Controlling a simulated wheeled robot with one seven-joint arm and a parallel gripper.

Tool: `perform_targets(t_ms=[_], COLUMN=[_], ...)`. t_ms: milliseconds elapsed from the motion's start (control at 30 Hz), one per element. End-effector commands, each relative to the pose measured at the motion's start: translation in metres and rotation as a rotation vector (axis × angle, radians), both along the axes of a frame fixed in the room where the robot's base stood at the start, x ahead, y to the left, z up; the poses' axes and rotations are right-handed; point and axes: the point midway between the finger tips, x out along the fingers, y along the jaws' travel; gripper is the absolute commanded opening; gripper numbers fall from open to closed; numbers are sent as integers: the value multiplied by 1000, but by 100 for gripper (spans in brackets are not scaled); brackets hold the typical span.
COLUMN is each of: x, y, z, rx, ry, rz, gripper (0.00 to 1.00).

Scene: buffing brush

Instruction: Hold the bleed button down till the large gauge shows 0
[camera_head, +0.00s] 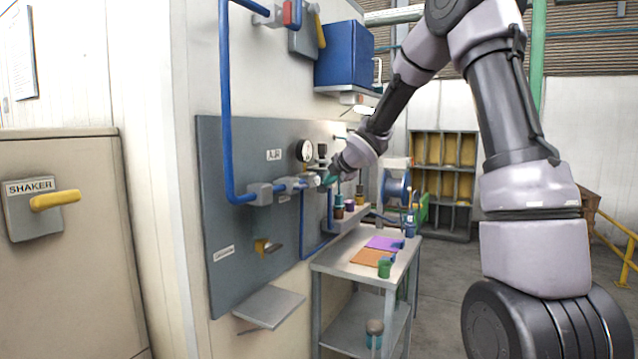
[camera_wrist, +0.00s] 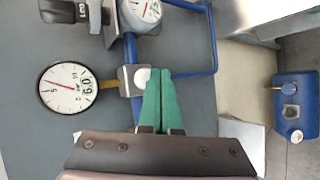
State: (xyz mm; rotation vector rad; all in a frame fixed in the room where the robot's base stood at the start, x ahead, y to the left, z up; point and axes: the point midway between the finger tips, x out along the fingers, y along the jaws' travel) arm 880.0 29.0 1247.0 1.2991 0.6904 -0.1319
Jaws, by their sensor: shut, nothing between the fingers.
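The large gauge (camera_wrist: 67,87) has a white dial, a black rim and a red needle near the 5. Its green figures, turned sideways, look like 6.0. It shows on the grey panel in the head view (camera_head: 304,151). A round white button (camera_wrist: 141,77) sits on a metal block on the blue pipe, to the right of the gauge. My gripper (camera_wrist: 161,73) has green fingers pressed together, with nothing between them. Its tips lie at the button's right edge; whether they touch it I cannot tell. In the head view my gripper (camera_head: 328,179) hides the button.
A second gauge (camera_wrist: 147,10) is partly cut off at the top of the wrist view. Blue pipe (camera_head: 227,100) runs along the panel (camera_head: 228,250). A cart (camera_head: 335,262) with coloured sheets and cups stands below right. A grey shelf (camera_head: 270,306) juts out below the panel.

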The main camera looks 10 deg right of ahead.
Motion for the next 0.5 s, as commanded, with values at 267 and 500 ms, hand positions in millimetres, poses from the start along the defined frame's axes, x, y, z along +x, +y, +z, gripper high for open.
perform_targets(t_ms=[267,500], x=[4,5], y=[7,7], z=[0,0], rx=[0,0], ry=[0,0], rz=[1,0], gripper=[0,0])
